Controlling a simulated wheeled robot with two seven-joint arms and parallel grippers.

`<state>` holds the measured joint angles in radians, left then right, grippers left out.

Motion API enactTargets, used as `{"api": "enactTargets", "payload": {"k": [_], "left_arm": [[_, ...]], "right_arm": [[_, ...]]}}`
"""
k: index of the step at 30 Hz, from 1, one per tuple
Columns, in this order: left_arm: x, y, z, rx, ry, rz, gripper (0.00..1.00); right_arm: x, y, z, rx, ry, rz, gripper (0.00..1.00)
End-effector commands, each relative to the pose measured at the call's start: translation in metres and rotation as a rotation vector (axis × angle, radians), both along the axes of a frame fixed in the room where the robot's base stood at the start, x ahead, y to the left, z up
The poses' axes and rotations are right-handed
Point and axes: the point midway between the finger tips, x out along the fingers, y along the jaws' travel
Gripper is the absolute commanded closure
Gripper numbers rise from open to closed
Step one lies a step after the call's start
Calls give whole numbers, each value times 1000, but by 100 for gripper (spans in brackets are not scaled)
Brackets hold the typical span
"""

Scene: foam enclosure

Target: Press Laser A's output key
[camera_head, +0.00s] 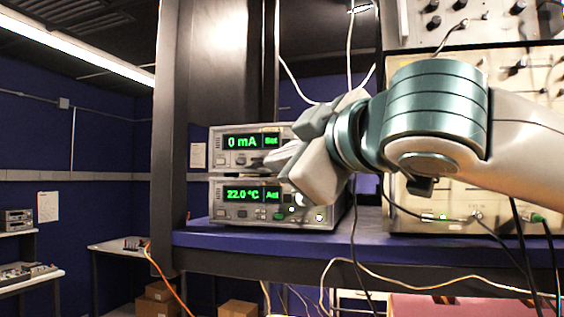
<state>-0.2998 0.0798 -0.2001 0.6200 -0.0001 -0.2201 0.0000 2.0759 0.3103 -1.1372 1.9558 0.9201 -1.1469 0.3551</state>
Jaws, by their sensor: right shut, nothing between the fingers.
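Two grey bench instruments are stacked on the blue shelf. The upper one (216,158) shows "0 mA" and "Set" in green. The lower one (219,216) shows "22.0 °C" and "Act". No label naming Laser A is readable, and I cannot make out which control is the output key. My right gripper (278,165) is shut and empty. It comes in from the right, with its fingertips in front of the instruments' right half, near where the two meet. It hides much of the upper panel's right side. I cannot tell whether the tips touch the panel. My left gripper is not in view.
The blue shelf (270,240) has a dark upright post (172,130) at its left. More beige instruments (440,220) with knobs and cables stand at the right, behind my right arm. Loose cables hang below the shelf. Cardboard boxes (160,302) lie on the floor at left.

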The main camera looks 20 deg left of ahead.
Motion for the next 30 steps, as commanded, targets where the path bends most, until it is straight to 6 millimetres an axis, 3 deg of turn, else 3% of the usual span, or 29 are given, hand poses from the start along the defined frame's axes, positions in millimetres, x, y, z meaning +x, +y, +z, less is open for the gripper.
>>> {"api": "enactTargets", "payload": {"k": [30], "left_arm": [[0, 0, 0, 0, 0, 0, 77]], "right_arm": [[8, 0, 0, 0, 1, 1, 100]]}}
